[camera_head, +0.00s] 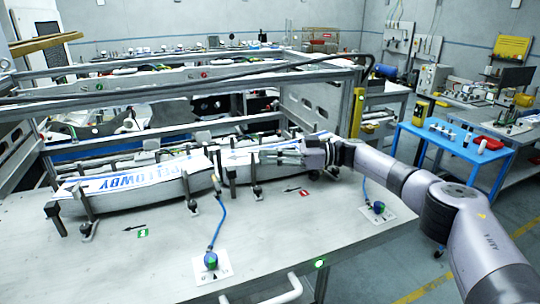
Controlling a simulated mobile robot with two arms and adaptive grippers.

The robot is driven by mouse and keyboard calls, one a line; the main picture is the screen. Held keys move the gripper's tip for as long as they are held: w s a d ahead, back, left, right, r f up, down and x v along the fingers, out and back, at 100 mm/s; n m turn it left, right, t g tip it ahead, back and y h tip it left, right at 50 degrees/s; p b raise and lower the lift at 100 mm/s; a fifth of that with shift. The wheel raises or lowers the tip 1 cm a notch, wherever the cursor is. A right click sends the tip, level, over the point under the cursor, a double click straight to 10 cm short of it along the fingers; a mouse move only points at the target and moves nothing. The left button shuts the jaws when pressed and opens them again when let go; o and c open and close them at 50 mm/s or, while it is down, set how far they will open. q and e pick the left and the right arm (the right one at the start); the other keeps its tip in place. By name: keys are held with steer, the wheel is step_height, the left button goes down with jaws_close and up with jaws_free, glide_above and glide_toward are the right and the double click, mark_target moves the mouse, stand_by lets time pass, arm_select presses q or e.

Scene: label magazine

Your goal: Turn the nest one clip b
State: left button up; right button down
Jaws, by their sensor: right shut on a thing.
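The nest is a long grey curved fixture (140,200) on the light bench, with a white sheet with blue lettering (110,183) lying on it. Dark upright clips stand along it, including one near the left end (85,205) and one near the middle (254,178). My right gripper (284,153) reaches in from the right at the fixture's right part. Its fingers point left and are shut on what seems to be a clip, mostly hidden by the fingers. My left gripper is out of view.
Two blue-cabled knobs sit on white plates, one at front (211,262) and one at right (378,208). A green label (142,233) and a red label (304,192) lie beside arrows.

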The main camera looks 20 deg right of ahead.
steer(key=c, duration=1.7)
jaws_free()
step_height(320, 180, up, 10)
steer(key=shift+r, duration=0.1)
steer(key=shift+a, duration=0.1)
